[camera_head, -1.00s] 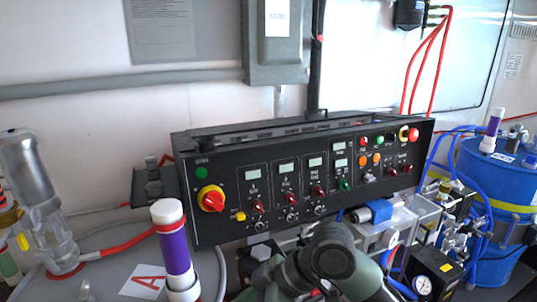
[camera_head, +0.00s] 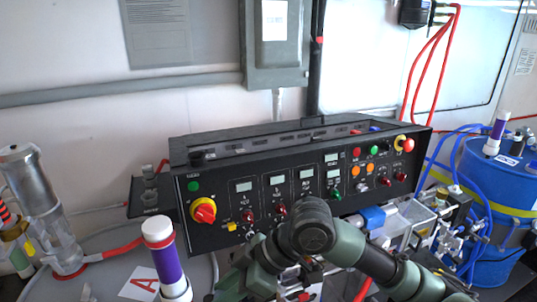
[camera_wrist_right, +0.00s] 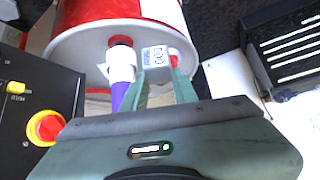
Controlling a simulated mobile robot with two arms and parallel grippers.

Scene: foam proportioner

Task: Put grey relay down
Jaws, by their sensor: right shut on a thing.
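In the right wrist view my right gripper (camera_wrist_right: 160,72) is shut on a small light grey block with a printed face, the grey relay (camera_wrist_right: 156,56). It is held at the fingertips, in front of the white rim of a red drum (camera_wrist_right: 82,38). A purple tube with a white cap (camera_wrist_right: 122,92) is just left of the fingers. In the head view my right arm reaches across the front of the black control panel (camera_head: 240,190). My right gripper (camera_head: 240,282) is low in the middle there, and the relay cannot be made out. My left gripper is not in view.
A red and yellow rotary knob (camera_head: 204,210) sticks out of the panel's left front. A purple tube (camera_head: 165,262) stands near the arm. A blue drum with hoses (camera_head: 490,190) is at the right.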

